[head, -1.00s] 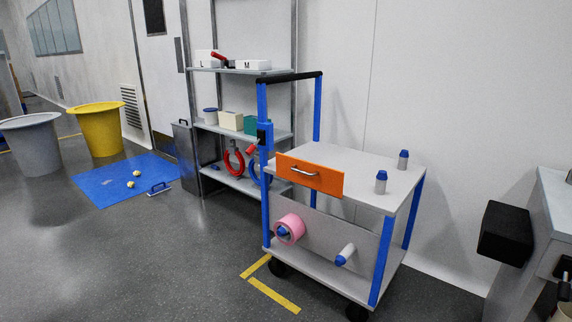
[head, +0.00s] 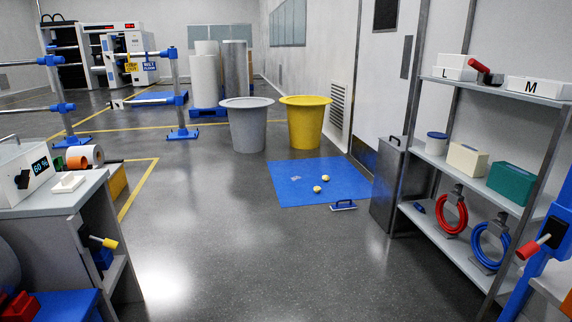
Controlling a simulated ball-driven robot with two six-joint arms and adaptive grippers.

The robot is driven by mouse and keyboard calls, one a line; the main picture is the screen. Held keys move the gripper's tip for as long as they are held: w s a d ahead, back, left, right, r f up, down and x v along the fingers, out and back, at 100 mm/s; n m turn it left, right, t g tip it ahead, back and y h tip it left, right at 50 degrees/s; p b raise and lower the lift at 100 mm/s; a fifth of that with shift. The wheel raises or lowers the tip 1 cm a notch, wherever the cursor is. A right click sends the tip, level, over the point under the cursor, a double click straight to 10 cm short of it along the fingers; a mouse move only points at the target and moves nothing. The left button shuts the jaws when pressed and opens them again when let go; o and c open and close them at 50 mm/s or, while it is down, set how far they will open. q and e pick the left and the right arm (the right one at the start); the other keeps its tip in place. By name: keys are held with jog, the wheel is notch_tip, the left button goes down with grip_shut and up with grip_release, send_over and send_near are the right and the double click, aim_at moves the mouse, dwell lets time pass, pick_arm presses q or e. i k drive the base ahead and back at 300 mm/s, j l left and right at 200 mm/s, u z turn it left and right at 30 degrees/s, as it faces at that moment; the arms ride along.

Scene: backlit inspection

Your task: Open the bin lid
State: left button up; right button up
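A tall narrow grey bin (head: 388,185) stands on the floor against the left end of the shelf rack. A dark handle (head: 395,141) sits at its top, and the top looks closed. A wide grey tub (head: 249,126) and a yellow tub (head: 305,124) stand farther back; both flare at the rim and no lid shows on either. Neither of my grippers is in view.
The shelf rack (head: 480,240) is at right, a grey bench (head: 50,200) at left. The floor between is open.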

aim_at(399, 143)
jog(key=i+j, duration=0.1)
jog(key=i, duration=0.65)
jog(key=i+j, duration=0.1)
jog(key=i, duration=0.65)
jog(key=i+j, duration=0.1)
jog(key=i, duration=0.65)
